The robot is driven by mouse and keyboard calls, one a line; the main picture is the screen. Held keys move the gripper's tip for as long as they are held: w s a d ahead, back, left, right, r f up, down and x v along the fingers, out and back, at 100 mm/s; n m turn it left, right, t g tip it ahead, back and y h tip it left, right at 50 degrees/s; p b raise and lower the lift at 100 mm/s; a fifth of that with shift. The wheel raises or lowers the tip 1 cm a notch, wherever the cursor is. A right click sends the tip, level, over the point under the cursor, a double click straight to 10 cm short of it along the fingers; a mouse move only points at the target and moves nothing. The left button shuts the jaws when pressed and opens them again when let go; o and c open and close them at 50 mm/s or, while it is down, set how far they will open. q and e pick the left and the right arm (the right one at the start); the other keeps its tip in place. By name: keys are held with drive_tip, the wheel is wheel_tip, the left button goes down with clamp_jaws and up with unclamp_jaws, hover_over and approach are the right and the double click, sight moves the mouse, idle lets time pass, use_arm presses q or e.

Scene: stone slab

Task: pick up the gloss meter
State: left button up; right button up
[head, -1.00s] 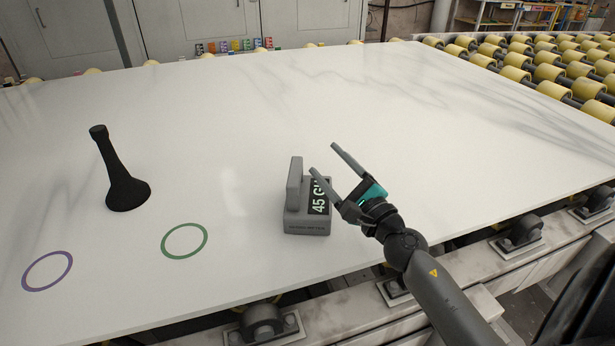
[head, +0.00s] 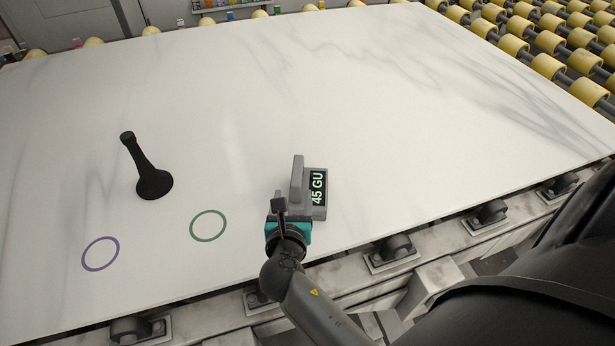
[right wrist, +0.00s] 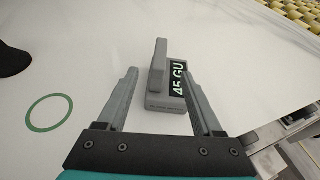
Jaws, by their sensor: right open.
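The gloss meter (head: 319,205) is a grey block with an upright grey handle plate and a dark display reading "45 GU". It stands on the white slab near the front edge. In the right wrist view the gloss meter (right wrist: 158,103) lies ahead, between the lines of my two fingers. My right gripper (head: 279,200) is at the near left side of the meter in the head view. Its fingers (right wrist: 158,88) are spread and hold nothing; I cannot tell whether they touch the meter. My left gripper is not in view.
A black flared stand (head: 150,178) stands on the slab (head: 420,110) to the left. A green ring (head: 208,226) and a purple ring (head: 100,254) mark the slab's front left. Yellow rollers (head: 550,66) lie beyond the right edge. The slab behind the meter is clear.

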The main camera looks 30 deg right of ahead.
sight(296, 173)
drive_tip(key=shift+m+g, duration=0.4)
drive_tip(key=shift+g, duration=0.1)
drive_tip(key=x, duration=0.4)
drive_tip(key=b+x, duration=0.1)
drive_tip(key=x, duration=0.2)
drive_tip(key=shift+w+a+f, duration=0.1)
drive_tip(key=shift+w+f, duration=0.2)
drive_tip(key=shift+w, duration=0.2)
drive_tip(key=shift+d+r+b+x, duration=0.15)
drive_tip(key=shift+b+x, duration=0.3)
drive_tip(key=shift+x, duration=1)
drive_tip(key=shift+d+r+b+x, duration=0.1)
drive_tip(key=shift+b+x, duration=0.35)
drive_tip(key=shift+x, duration=0.95)
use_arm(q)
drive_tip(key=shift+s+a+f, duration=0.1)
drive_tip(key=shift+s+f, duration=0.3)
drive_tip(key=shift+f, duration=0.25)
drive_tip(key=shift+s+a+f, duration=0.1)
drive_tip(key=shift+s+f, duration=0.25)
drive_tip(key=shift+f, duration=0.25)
use_arm(e)
clamp_jaws()
drive_tip(key=shift+r, duration=0.1)
